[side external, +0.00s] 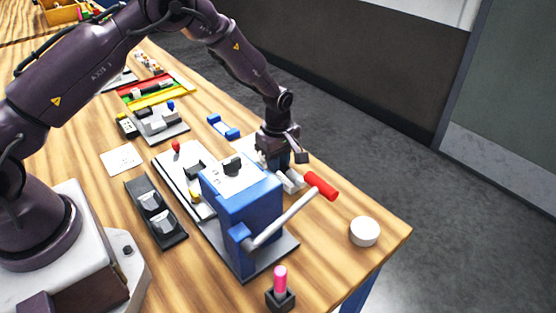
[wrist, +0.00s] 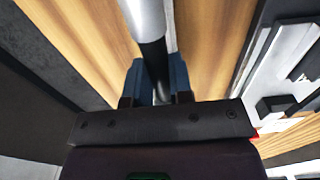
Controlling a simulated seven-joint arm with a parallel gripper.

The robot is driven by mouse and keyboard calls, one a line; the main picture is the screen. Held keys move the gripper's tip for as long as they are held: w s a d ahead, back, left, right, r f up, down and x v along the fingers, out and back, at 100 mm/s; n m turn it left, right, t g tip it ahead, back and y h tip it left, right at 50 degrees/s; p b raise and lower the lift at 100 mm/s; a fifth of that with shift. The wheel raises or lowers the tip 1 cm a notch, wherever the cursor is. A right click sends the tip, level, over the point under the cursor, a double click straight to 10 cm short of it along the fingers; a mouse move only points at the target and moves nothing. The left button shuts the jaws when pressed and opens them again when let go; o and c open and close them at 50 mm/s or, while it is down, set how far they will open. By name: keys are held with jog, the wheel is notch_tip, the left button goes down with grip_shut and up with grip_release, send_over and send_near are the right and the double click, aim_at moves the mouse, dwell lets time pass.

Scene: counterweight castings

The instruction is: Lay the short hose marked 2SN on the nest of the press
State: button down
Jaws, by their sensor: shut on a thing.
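My gripper (side external: 282,164) is low over the table, behind and to the right of the blue press (side external: 252,207). In the wrist view its two blue fingers (wrist: 156,82) are shut on a hose (wrist: 154,58), a black tube with a silver end that runs out at the top of the picture. No 2SN mark can be read on it. In the side view a pale grey piece (side external: 292,182) shows below the fingers; I cannot tell whether it is the hose end. The press has a grey lever (side external: 284,219) with a red handle (side external: 322,186). I cannot make out the nest clearly.
A white puck (side external: 364,231) lies near the table's right corner. A pink-topped stand (side external: 280,285) is in front. A dark tray (side external: 172,232) holds grey parts. Farther back are a blue part (side external: 223,127), a white card (side external: 122,158) and a coloured rack (side external: 183,90). Wood is bare around the puck.

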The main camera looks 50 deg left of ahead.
jog(key=shift+f, duration=0.1)
jog(key=c, duration=1.4)
grip_release()
jog(key=shift+f, duration=0.1)
jog(key=shift+c, duration=0.2)
jog(key=o, duration=0.4)
